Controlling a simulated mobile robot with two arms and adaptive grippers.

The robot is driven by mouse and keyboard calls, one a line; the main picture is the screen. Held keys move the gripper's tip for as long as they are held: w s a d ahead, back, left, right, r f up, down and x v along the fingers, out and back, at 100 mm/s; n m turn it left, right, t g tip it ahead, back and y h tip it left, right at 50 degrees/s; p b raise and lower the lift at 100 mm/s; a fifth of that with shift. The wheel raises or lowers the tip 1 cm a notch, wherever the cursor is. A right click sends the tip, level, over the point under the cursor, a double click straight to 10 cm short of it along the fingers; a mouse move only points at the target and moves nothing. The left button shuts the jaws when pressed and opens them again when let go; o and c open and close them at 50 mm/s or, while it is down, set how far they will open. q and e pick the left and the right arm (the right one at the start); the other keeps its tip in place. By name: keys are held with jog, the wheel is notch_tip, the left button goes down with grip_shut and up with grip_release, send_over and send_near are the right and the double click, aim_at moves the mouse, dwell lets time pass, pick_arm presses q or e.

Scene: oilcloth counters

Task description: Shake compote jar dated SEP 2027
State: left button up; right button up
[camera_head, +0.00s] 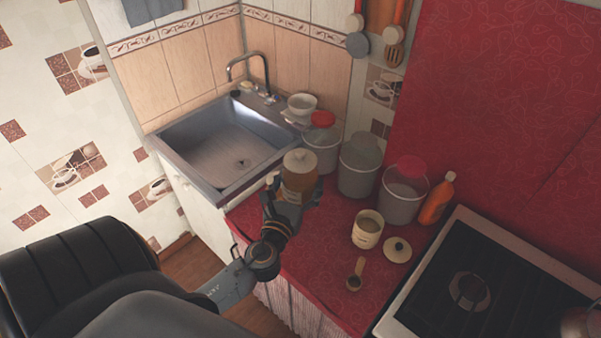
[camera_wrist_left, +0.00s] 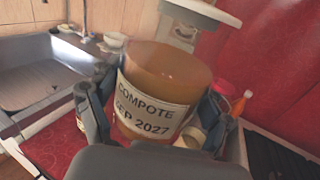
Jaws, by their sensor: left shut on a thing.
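The compote jar (camera_head: 299,180) has amber contents and a pale lid. Its label reads "COMPOTE SEP 2027" in the left wrist view (camera_wrist_left: 150,98), facing that camera. My left gripper (camera_head: 291,197) is shut on the jar, with one finger on each side. The jar looks roughly upright in the head view, above the red counter's left part near the sink. A pale disc, apparently its lid (camera_wrist_left: 200,10), shows above it in the left wrist view. My right gripper is in neither view.
The red counter (camera_head: 310,255) holds several grey buckets (camera_head: 358,170), an orange bottle (camera_head: 437,199), a beige canister (camera_head: 367,229), a loose lid (camera_head: 397,249) and a wooden scoop (camera_head: 355,275). The sink (camera_head: 225,140) is behind left, the stove (camera_head: 470,285) at right. A small pale item beside the gripper is partly hidden.

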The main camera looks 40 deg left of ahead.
pick_arm(q)
notch_tip(320, 180, down, 11)
jog(key=b, duration=1)
jog(key=shift+r, duration=0.15)
notch_tip(320, 180, up, 11)
jog(key=p, duration=1)
jog(key=shift+r, duration=0.1)
jog(key=shift+f, duration=0.2)
notch_tip(320, 180, down, 11)
jog(key=b, duration=1)
